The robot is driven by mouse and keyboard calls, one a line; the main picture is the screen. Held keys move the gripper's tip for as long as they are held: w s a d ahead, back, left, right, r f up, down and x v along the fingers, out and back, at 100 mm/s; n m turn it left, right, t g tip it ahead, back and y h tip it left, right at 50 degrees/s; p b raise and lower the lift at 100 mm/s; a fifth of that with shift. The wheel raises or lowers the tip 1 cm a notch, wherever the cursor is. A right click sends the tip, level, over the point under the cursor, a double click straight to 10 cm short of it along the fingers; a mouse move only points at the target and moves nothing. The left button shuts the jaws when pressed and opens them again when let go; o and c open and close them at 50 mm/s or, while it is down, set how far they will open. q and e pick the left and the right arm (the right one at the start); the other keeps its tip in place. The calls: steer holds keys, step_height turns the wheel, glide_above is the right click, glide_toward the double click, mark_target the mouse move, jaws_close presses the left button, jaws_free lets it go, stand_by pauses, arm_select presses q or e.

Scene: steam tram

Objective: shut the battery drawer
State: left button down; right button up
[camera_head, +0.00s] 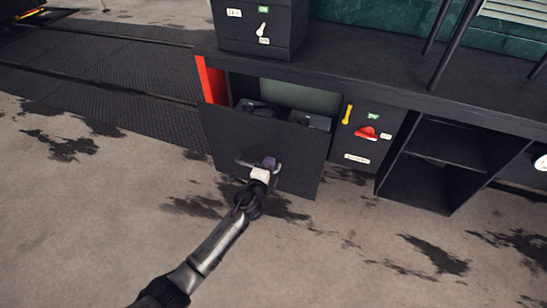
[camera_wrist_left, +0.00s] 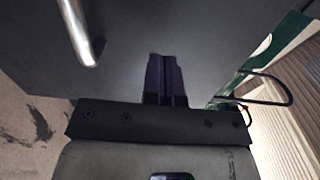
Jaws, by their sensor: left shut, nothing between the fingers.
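The battery drawer (camera_head: 235,145) is a dark box front standing out from under the black bench. It is open, and dark battery-like blocks (camera_head: 310,120) show inside behind its front. A metal bar handle (camera_head: 245,163) is on the front; its bar also shows in the left wrist view (camera_wrist_left: 78,30). My left gripper (camera_head: 268,163) is shut and empty, at the drawer front beside the handle. In the left wrist view its dark fingers (camera_wrist_left: 166,75) are closed together against or just short of the grey front; I cannot tell whether they touch. My right gripper is not in view.
A red panel (camera_head: 211,80) stands left of the drawer. Right of it is a panel with a red switch (camera_head: 366,132) and yellow handle, then an open shelf (camera_head: 440,150). A black box (camera_head: 260,28) stands on the bench (camera_head: 350,65). The stained floor in front is clear.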

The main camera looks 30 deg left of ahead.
mark_target(275, 150)
arm_select(q)
steer(key=w, duration=0.2)
steer(key=w+b, duration=0.1)
steer(key=shift+w+a+f, duration=0.1)
steer(key=shift+a, duration=0.15)
steer(key=shift+w+a, duration=0.1)
steer(key=shift+w, duration=0.4)
